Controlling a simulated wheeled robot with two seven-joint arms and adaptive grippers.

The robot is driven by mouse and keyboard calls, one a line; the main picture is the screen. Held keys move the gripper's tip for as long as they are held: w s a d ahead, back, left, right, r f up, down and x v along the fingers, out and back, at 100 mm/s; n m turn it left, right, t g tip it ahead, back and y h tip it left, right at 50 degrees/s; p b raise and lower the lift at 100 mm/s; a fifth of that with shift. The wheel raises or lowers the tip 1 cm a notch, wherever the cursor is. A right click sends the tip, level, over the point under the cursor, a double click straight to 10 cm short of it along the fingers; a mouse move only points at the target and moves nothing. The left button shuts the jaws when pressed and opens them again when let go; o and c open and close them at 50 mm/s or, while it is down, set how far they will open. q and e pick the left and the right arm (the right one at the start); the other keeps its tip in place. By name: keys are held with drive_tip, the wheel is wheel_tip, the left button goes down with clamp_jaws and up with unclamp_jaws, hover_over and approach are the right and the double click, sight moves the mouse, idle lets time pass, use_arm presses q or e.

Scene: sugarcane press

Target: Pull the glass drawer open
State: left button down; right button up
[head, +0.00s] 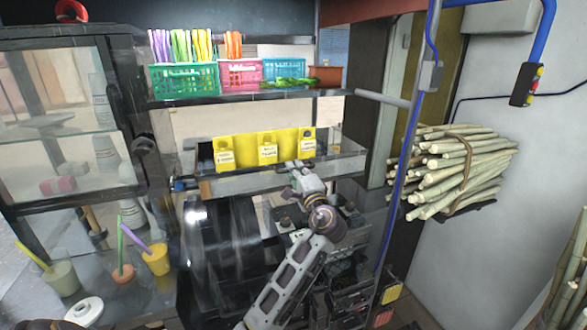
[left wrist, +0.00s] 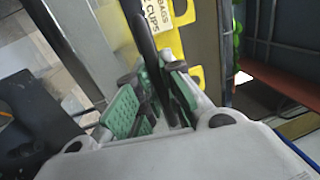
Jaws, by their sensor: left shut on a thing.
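The glass drawer (head: 238,184) is below the shelf in the head view, with a clear front and a yellow divider (head: 240,143) with labelled sections inside. My left gripper (head: 304,174) is at the drawer's front, right of its middle. In the left wrist view, the green finger pads of my left gripper (left wrist: 155,98) are closed around a dark bar (left wrist: 140,30), seemingly the drawer's front edge or handle. The yellow divider (left wrist: 178,35) is right beside it there. The exact contact is partly hidden by the fingers. My right gripper is not in view.
A shelf above holds green (head: 184,79) and pink (head: 240,73) baskets. A glass cabinet (head: 70,90) stands left, with cups and straws (head: 157,261) below it. A bundle of cane (head: 455,168) and a blue pipe (head: 410,150) are on the right.

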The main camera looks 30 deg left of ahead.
use_arm(q)
drive_tip(key=c, duration=1.5)
unclamp_jaws()
drive_tip(key=v, duration=1.2)
drive_tip(key=shift+f, duration=0.1)
